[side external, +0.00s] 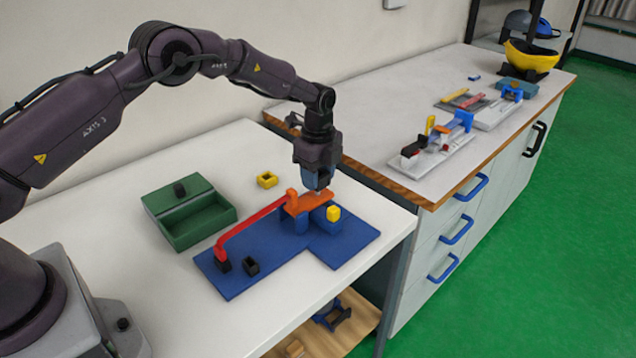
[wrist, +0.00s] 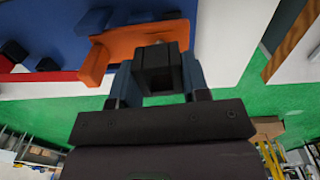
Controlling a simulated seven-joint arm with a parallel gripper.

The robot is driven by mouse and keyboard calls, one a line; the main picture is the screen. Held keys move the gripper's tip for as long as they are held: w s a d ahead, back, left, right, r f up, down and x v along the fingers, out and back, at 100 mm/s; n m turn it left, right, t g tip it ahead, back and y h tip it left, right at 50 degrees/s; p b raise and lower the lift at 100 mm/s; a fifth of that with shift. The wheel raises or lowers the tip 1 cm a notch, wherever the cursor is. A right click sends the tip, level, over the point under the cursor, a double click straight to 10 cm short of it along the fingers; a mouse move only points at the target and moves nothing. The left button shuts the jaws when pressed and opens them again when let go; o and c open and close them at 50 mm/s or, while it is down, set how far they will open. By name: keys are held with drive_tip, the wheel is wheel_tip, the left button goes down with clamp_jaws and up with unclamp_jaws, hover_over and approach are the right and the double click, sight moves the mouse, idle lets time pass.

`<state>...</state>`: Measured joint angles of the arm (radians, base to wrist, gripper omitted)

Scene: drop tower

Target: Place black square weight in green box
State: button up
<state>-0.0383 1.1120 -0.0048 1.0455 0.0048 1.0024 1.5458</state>
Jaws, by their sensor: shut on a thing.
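My gripper (side external: 319,190) is above the orange platform at the tower end of the blue base. In the wrist view, its two blue fingers (wrist: 157,80) are shut on a black square weight (wrist: 157,66) with a hollow face. The held weight cannot be made out in the side view. The green box (side external: 205,226) stands open on the white table at left, with an empty-looking compartment. Its green lid (side external: 165,199), with a black knob, is at its back. Another black square piece (side external: 251,267) sits on the blue base.
The blue base (side external: 285,262) carries a red arm (side external: 252,224), an orange platform (side external: 308,203) and a yellow block (side external: 333,213). A yellow square piece (side external: 267,180) lies on the table behind. A second bench (side external: 440,100) with other parts stands at right.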

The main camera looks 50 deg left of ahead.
drive_tip(key=s+r, duration=1)
drive_tip(key=s, duration=0.3)
hover_over(199, 224)
wheel_tip(199, 224, down, 9)
drive_tip(key=shift+m, duration=0.3)
drive_tip(key=shift+f, duration=4.05)
drive_tip(key=shift+f, duration=0.15)
drive_tip(key=o, duration=1.2)
